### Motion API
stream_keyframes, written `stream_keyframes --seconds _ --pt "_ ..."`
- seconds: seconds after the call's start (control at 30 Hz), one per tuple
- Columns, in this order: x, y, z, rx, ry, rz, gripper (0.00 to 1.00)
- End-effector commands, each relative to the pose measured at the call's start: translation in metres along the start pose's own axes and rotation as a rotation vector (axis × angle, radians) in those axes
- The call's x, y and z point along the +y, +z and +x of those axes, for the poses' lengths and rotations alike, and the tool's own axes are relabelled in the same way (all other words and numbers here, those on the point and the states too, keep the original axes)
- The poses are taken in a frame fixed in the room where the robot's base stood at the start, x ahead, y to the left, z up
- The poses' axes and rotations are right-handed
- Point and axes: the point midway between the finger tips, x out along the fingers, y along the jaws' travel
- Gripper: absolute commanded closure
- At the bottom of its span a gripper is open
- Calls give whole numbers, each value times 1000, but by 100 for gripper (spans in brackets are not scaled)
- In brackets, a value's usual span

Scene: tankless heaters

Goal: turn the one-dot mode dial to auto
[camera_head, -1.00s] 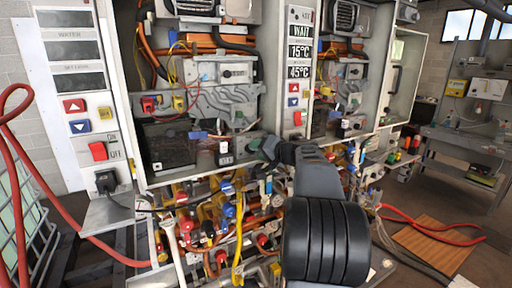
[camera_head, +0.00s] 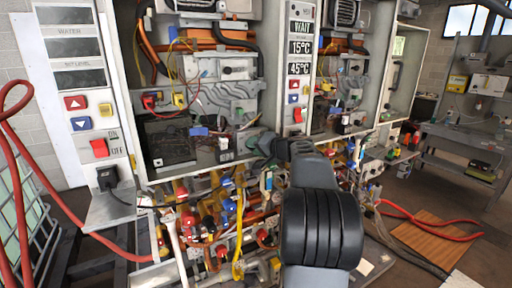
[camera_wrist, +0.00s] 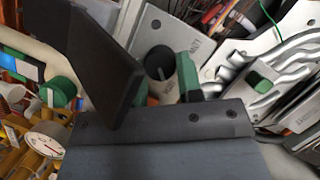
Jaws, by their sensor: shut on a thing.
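My gripper (camera_wrist: 160,85) shows in the wrist view as a broad black finger on the left and a shorter green-padded finger on the right. Between them is a small round black dial (camera_wrist: 160,62) on a light grey plate, and the jaws appear closed about it. The dial's dots and most lettering are cut off or too small to read, so its setting cannot be told. In the head view my gripper (camera_head: 264,147) reaches the lower edge of the middle open heater cabinet (camera_head: 138,95). There my own arm and gripper hide the dial.
Yellow, red and blue valves and pipes (camera_head: 210,215) crowd the space below the gripper. A pressure gauge (camera_wrist: 43,143) sits at lower left in the wrist view. Red hoses (camera_head: 425,225) lie on the floor at right. A display column (camera_head: 299,70) stands between the cabinets.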

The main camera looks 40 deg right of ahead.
Motion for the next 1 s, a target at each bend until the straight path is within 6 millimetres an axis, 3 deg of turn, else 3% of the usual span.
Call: stream_keyframes --seconds 0.27,1.0 --pt "2 3 0 7 28 -66 90" --pt "-4 4 1 4 243 -584 90"
